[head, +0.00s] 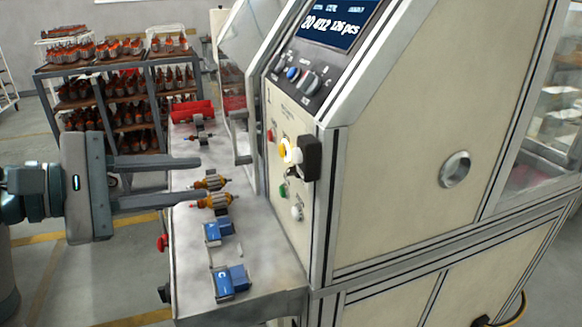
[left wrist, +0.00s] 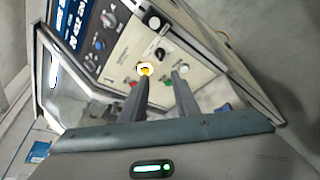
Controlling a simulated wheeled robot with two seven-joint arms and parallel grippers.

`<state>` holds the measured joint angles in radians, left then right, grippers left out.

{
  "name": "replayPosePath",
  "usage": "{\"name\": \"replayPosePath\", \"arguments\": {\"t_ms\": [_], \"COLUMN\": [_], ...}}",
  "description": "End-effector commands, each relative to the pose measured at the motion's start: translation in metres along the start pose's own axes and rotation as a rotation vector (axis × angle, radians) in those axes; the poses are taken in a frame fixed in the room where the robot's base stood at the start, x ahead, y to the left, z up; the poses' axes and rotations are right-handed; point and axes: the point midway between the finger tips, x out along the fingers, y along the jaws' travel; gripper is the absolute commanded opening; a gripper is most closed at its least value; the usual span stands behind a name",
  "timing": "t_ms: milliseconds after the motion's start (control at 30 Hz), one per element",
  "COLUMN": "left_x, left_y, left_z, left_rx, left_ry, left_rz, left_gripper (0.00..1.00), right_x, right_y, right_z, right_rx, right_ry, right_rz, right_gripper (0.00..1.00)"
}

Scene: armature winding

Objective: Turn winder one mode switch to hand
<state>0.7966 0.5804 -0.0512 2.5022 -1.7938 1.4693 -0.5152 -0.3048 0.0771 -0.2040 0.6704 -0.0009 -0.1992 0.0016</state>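The winder's slanted panel carries a grey-black rotary selector knob (head: 310,82) beside a blue knob (head: 292,73); labels are too small to read, so I cannot tell which is the mode switch or its setting. They also show in the left wrist view as a selector knob (left wrist: 110,20) and a blue knob (left wrist: 99,46). My left gripper (head: 214,178) is open and empty, left of the machine face and below the slanted panel. Its fingers (left wrist: 160,82) point toward the lower panel in the left wrist view. My right gripper is not in view.
The lower panel has a yellow button (head: 283,149), a black box (head: 311,158), a green button (head: 283,190) and a white button (head: 296,212). A clear guard (head: 238,45) stands left of the panel. Armatures (head: 214,200) and blue blocks (head: 231,281) occupy the bench below.

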Motion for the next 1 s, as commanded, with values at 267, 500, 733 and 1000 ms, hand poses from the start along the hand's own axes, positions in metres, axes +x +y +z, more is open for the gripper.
{"name": "replayPosePath", "arguments": {"t_ms": [267, 500, 733, 1000], "left_x": [0.000, 0.009, 0.036, 0.085], "left_y": [0.000, 0.001, 0.001, 0.001], "left_z": [0.000, 0.001, 0.003, 0.004], "left_rx": [-0.001, -0.004, -0.006, -0.007], "left_ry": [-0.002, -0.004, -0.006, -0.007], "left_rz": [-0.001, -0.002, -0.005, -0.005], "left_gripper": [0.28, 0.28, 0.28, 0.28], "right_x": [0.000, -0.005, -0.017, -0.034], "right_y": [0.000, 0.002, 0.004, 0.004], "right_z": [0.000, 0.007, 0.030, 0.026], "right_rx": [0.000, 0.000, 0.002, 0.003], "right_ry": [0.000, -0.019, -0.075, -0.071], "right_rz": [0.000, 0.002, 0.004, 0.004], "right_gripper": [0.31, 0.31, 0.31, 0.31]}}
